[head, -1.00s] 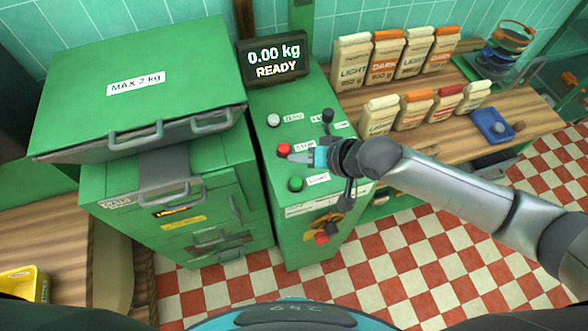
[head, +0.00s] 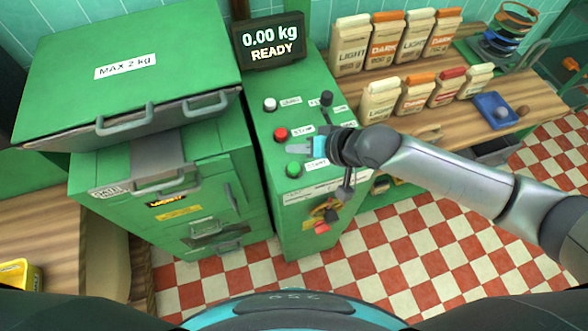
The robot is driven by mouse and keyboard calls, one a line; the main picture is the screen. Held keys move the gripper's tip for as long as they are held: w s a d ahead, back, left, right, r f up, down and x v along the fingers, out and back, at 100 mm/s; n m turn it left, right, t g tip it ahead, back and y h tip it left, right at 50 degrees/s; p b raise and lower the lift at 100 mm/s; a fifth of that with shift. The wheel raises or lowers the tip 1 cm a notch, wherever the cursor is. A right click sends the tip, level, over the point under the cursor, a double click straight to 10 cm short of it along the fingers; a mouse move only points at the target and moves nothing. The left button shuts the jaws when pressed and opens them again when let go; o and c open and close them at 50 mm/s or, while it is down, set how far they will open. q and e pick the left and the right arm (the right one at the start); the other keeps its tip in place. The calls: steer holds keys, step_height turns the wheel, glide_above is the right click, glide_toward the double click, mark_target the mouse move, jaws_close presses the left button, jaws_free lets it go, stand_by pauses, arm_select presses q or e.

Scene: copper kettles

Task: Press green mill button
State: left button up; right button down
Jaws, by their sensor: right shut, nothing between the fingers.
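The green mill button (head: 294,170) is a round green knob on the sloped top of the green control cabinet (head: 268,147), with a white label to its right. A red button (head: 281,133) and a white button (head: 270,104) stand in line behind it. My right gripper (head: 291,148) is shut and empty. In the picture its tip lies between the red and green buttons, just above the green one. I cannot tell its height over the panel. A display (head: 271,41) reads 0.00 kg READY. My left gripper is not in view.
A dark lever knob (head: 326,98) rises at the panel's right. A large green machine (head: 140,70) marked MAX 2 kg stands close on the left. Several labelled bags (head: 385,45) and a blue tray (head: 495,112) sit on the wooden counter at right.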

mark_target(297, 171)
step_height(297, 171, down, 4)
steer(key=b, duration=0.3)
steer(key=shift+r, duration=0.1)
steer(key=shift+f+b, duration=0.7)
steer(key=shift+f, duration=0.2)
steer(key=shift+f, duration=0.2)
stand_by(1.0)
steer(key=shift+f, duration=0.3)
steer(key=shift+f, duration=0.5)
stand_by(0.8)
steer(key=shift+r+p, duration=0.9)
steer(key=shift+r, duration=0.05)
steer(key=shift+r, duration=0.1)
